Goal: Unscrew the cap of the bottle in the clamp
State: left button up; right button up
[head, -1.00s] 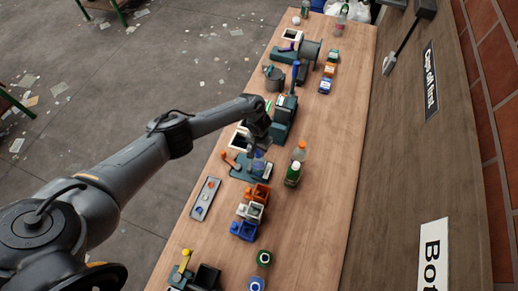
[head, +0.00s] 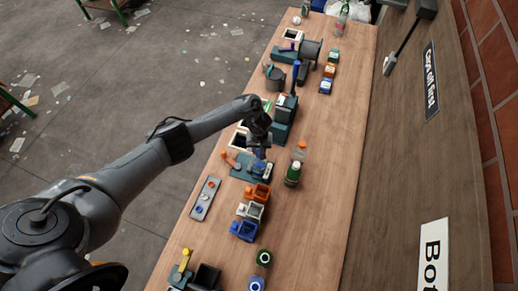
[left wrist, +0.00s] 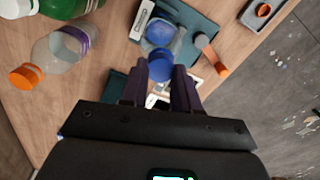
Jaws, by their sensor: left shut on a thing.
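The clamp (left wrist: 195,50) is a flat teal fixture with an orange-tipped lever; it also shows in the head view (head: 237,172). A clear bottle (left wrist: 162,35) stands in it, with a blue cap (left wrist: 160,68) towards the wrist camera. My left gripper (left wrist: 160,80) has its two dark fingers on either side of the blue cap and is shut on it. In the head view my left gripper (head: 259,153) is above the clamp and hides part of the bottle. Whether the cap has turned on the neck cannot be told. My right gripper is in neither view.
An orange-capped bottle (left wrist: 60,55) and a green bottle (left wrist: 70,6) stand beside the clamp. Orange, white and blue bins (head: 243,230) and a grey tray (head: 204,199) are nearer on the table. The table's right side (head: 325,190) is clear.

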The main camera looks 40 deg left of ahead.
pick_arm(q)
jog(key=shift+d, duration=0.15)
jog(key=n, duration=0.4)
jog(key=shift+n, duration=0.6)
jog(key=n, duration=0.3)
jog(key=shift+w+n, duration=0.1)
jog(key=shift+n, duration=0.9)
jog(key=n, duration=0.2)
jog(key=shift+n, duration=1.6)
